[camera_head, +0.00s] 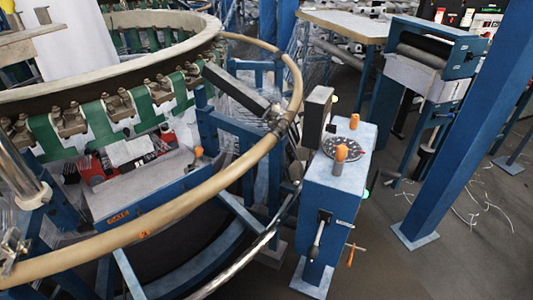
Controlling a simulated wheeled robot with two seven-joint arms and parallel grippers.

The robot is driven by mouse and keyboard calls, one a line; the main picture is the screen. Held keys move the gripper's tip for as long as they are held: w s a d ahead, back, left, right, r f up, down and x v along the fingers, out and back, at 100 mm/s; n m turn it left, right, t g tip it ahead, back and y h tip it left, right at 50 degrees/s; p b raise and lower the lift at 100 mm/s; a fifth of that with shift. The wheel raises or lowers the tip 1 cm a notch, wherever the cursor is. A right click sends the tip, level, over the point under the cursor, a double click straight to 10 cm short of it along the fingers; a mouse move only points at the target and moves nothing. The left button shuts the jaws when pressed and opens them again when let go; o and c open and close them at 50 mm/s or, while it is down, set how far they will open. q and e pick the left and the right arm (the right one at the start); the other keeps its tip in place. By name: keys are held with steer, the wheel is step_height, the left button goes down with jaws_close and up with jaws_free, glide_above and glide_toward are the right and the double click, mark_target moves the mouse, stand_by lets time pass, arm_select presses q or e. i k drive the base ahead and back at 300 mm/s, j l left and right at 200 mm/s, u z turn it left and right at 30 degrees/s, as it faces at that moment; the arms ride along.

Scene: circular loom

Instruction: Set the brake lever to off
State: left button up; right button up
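A blue control box (335,195) stands on a post right of the loom. On its front face is a lever (318,238) with a dark pivot and a pale handle hanging downward. Beside it, a small orange-handled lever (351,256) sticks out low on the right. On top of the box are an orange knob (341,155) by a round dial and another orange knob (354,121) behind it. The labels are too small to read, so I cannot tell which one is the brake lever or its setting. Neither of my grippers is in view.
A curved tan rail (235,168) sweeps around the circular loom (105,75) and passes left of the box. A blue pillar (460,120) stands at the right. A roller stand (425,70) is behind. Open floor lies between box and pillar.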

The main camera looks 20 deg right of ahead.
mark_target(313, 251)
steer(key=l+z, duration=0.15)
steer(key=z, duration=0.9)
steer(key=l, duration=0.25)
steer(key=k+u, duration=0.05)
